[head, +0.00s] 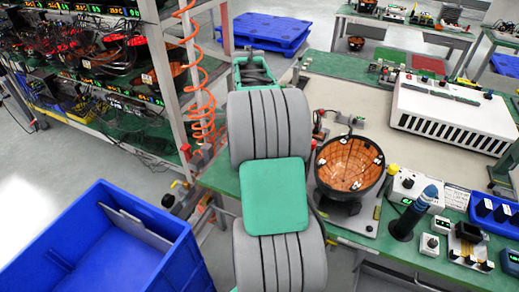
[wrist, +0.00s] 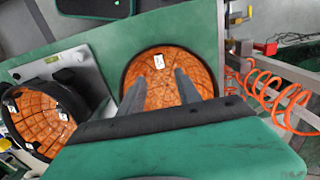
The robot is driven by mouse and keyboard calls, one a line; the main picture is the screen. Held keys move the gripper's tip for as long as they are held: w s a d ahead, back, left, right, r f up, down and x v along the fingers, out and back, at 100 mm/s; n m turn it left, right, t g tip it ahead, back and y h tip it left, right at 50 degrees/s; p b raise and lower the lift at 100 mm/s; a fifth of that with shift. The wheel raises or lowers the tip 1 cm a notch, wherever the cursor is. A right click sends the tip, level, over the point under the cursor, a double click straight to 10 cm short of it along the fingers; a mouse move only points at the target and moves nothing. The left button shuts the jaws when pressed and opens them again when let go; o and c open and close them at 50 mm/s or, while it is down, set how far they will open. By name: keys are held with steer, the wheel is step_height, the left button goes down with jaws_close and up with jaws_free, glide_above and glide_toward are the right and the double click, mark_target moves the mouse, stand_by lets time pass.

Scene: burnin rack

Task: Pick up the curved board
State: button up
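A curved board (wrist: 158,92), an orange bowl-shaped panel with a black rim and a small white label, lies on the green bench top in the wrist view. I cannot tell whether the fingers touch the board. In the head view my arm hides this board and my gripper. A second curved board (head: 349,163) sits in a black round holder to the right of my arm; it also shows at the left of the wrist view (wrist: 38,122).
A blue bin (head: 108,245) stands at the lower left. A rack (head: 85,60) with red-lit units and a coiled orange hose (head: 200,100) is left of the bench. A white vented box (head: 455,110) and a dark blue-topped tool (head: 411,215) are on the right.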

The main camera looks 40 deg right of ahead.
steer(key=f+p, duration=0.1)
steer(key=f, duration=0.6)
steer(key=shift+a, duration=0.2)
jaws_close()
stand_by(1.0)
